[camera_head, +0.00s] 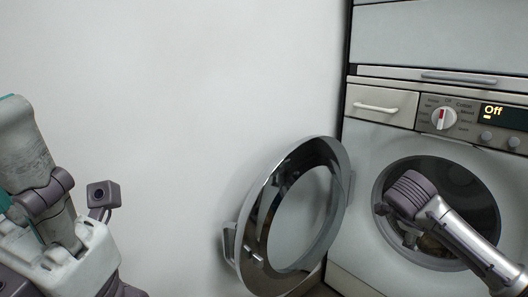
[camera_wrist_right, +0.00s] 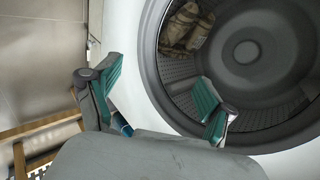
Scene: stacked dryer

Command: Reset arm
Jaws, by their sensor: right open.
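My right arm reaches across in front of the dryer (camera_head: 360,255) in the head view, its end over the round drum opening. That end hides most of the right gripper there. In the right wrist view, the right gripper (camera_wrist_right: 158,100) is open, its teal-padded fingers wide apart with nothing between them. One finger overlaps the drum opening; the other is left of the rim. My left gripper (camera_head: 38,150) is at the far left of the head view, pointing up near the white wall. It is cut off by the edge, so its opening is unclear.
The round dryer door (camera_head: 334,153) hangs wide open left of the opening. Brown cloth (camera_wrist_right: 187,28) lies in the drum (camera_wrist_right: 255,95). The control panel display (camera_head: 500,112) reads "Off". A wooden slatted piece (camera_wrist_right: 40,128) stands at the wrist view's left. Another appliance is stacked above.

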